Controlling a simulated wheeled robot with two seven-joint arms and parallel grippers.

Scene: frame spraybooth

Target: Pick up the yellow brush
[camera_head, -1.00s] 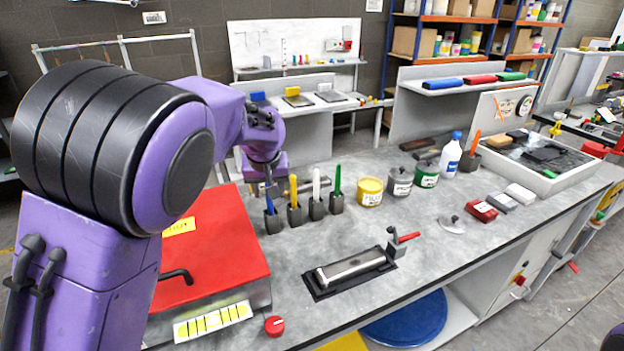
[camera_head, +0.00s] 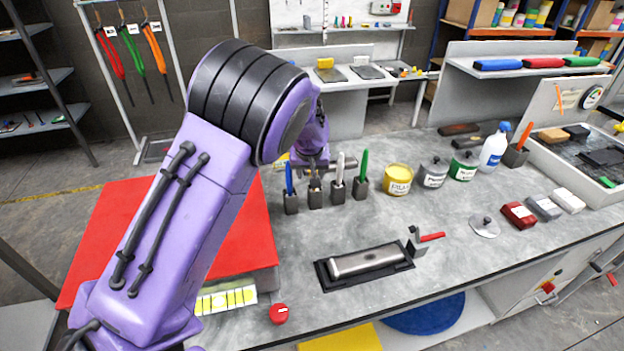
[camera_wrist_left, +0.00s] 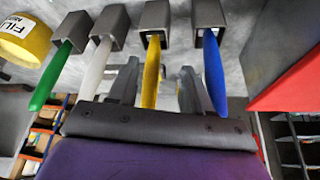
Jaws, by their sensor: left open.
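The yellow brush (camera_wrist_left: 152,72) stands in a dark square holder (camera_head: 315,198) on the grey bench. In the left wrist view it lies between the two fingers of my open left gripper (camera_wrist_left: 158,88), with space on both sides. In the head view my left gripper (camera_head: 313,168) is above this holder and hides most of the brush. A blue brush (camera_wrist_left: 213,70) stands on one side. A white brush (camera_wrist_left: 95,68) and a green brush (camera_wrist_left: 50,76) stand on the other, each in its own holder. My right gripper is not in view.
A red-topped box (camera_head: 246,230) is left of the holders. A yellow tin (camera_head: 397,180) and other cans stand to the right. A metal bar on a black tray (camera_head: 364,264) lies in front. The bench between holders and tray is clear.

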